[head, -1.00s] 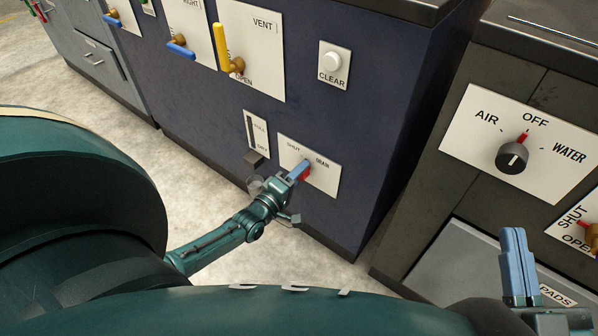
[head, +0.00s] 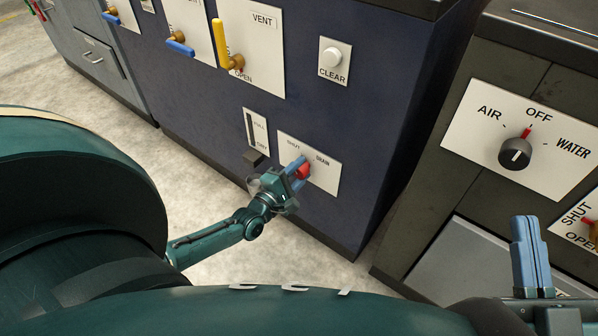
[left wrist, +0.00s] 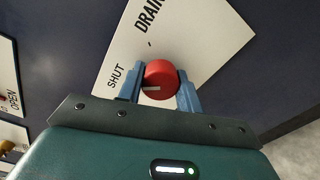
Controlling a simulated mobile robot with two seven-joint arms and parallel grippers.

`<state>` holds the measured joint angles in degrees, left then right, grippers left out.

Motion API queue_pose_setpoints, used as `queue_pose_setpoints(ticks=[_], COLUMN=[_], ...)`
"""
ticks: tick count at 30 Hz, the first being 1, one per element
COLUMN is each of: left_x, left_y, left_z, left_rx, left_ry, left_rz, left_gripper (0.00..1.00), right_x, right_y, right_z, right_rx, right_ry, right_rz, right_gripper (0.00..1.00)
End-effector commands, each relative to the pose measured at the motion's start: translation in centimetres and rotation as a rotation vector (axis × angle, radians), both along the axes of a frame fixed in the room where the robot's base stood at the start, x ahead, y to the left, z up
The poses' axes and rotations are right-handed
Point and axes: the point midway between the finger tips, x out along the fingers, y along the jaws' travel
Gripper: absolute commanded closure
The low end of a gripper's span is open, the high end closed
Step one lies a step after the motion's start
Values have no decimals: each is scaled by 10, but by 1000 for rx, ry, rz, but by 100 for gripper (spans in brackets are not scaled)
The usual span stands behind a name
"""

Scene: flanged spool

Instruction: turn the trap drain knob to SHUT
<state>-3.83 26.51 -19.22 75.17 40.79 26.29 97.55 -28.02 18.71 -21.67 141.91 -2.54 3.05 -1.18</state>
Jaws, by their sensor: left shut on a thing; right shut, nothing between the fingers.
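The red drain knob (head: 304,172) sits on a white plate (head: 325,177) marked SHUT and DRAIN, low on the dark blue cabinet. My left gripper (head: 299,167) is shut on the knob, with one blue finger on each side. In the left wrist view the round red knob (left wrist: 160,76) is between the fingertips (left wrist: 160,84). Its pale pointer mark lies at its lower left, on the side of the SHUT word (left wrist: 116,75). The DRAIN word is above. My right gripper (head: 530,256) is shut and empty at the lower right, away from the knob.
A slider plate (head: 255,134) with a dark block is just left of the drain plate. Above are a CLEAR button (head: 333,57) and a yellow VENT lever (head: 221,44). A darker cabinet at right carries an AIR/OFF/WATER dial (head: 515,153). Floor is clear at left.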

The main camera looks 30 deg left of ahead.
Motion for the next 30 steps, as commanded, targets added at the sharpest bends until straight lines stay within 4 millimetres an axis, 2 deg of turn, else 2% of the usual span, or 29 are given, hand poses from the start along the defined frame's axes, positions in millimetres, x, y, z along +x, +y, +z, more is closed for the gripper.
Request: queue_pose_setpoints(ticks=[10, 11, 18, 26, 30], left_x=[0, -1, 0, -1, -12], left_y=[0, 0, 0, 0, 1], left_z=[0, 0, 0, 0, 1], left_rx=[-7, -7, -5, -4, -3], left_ry=[2, 2, 1, 1, 3], left_rz=[1, 1, 0, 0, 0], left_gripper=[88, 64, 44, 43, 43], right_x=[0, 0, 0, 0, 0], right_y=[0, 0, 0, 0, 0], right_z=[0, 0, 0, 1, 4], right_rx=[-2, -2, -2, -2, -1], right_ry=[-2, -2, -2, -1, 9], right_rz=[0, 0, 0, 0, 1], right_gripper=[100, 100, 100, 100, 100])
